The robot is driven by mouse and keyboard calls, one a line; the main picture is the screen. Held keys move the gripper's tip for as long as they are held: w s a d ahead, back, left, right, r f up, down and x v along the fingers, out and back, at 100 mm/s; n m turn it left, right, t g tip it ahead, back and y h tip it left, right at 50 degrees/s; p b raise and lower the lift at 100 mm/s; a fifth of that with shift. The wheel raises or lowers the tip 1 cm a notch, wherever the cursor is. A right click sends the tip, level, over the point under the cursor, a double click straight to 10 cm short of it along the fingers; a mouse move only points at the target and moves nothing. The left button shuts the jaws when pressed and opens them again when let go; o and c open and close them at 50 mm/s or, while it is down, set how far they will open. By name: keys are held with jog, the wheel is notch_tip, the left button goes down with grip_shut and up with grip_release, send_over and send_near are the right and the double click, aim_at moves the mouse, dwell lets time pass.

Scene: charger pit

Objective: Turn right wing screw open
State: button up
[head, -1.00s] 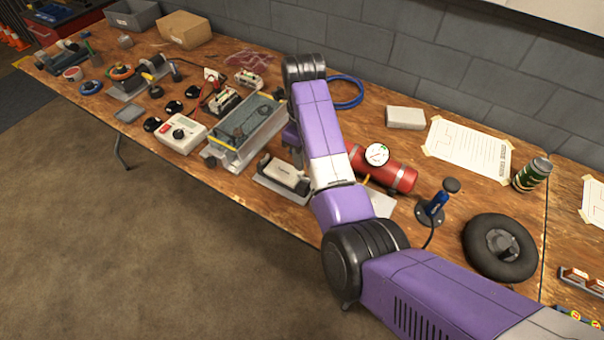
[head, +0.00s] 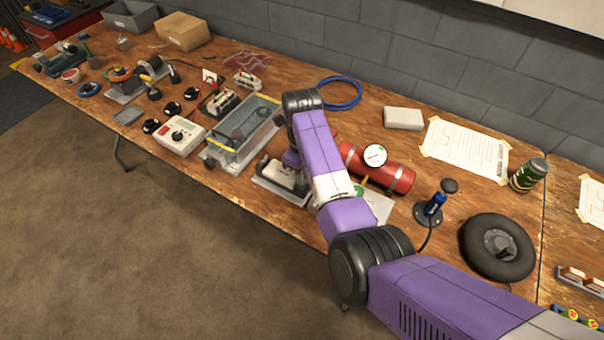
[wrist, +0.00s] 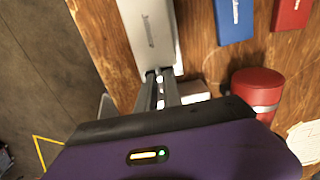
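A pale grey block with dark lettering (head: 277,174) sits in a shallow grey tray (head: 262,185) near the table's front edge. The block also shows in the wrist view (wrist: 148,32), at top centre. My gripper (wrist: 160,78) points down at the near end of the block. Its two grey fingers are close together, with small light-coloured bits between them. I cannot tell whether they touch or hold anything. In the head view my wrist hides the fingers and the right end of the tray. I cannot make out the right wing screw in either view.
A red cylinder with a gauge (head: 378,168) lies just right of my wrist. A clear-sided grey case (head: 240,132) stands to the left. Blue (wrist: 234,20) and red (wrist: 290,12) boxes show in the wrist view.

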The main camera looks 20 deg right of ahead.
jog(key=shift+n, duration=0.4)
grip_shut()
jog(key=n+p, duration=0.2)
jog(key=n, duration=0.2)
jog(key=shift+r, duration=0.1)
jog(key=n+p, duration=0.1)
jog(key=n, duration=0.4)
jog(key=n+p, duration=0.1)
jog(key=n, duration=0.3)
jog(key=shift+n, duration=0.4)
jog(key=shift+n+p, duration=0.4)
jog(key=shift+n, duration=1.2)
jog(key=o, duration=0.5)
grip_release()
